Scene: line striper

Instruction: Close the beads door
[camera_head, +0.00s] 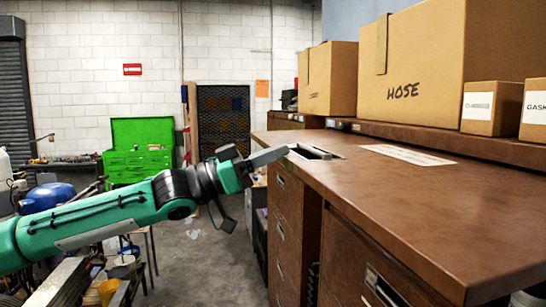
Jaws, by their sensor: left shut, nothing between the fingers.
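My left arm comes in from the left, green and black. Its gripper (272,155) is shut and empty, with its grey fingers pointing right at the near left edge of a brown cabinet top (420,200). I cannot tell whether the fingers touch the cabinet. A dark slotted piece with a grey edge (315,152) lies on the top just beyond the fingertips. I cannot make out a door marked as the beads door. My right gripper is not in view.
Cardboard boxes, one marked HOSE (415,70), stand along the back of the cabinet top. Drawers (285,235) fill its front. A green tool chest (140,150) stands at the back left. Cluttered benches and buckets lie at lower left. Concrete floor (205,265) is open between.

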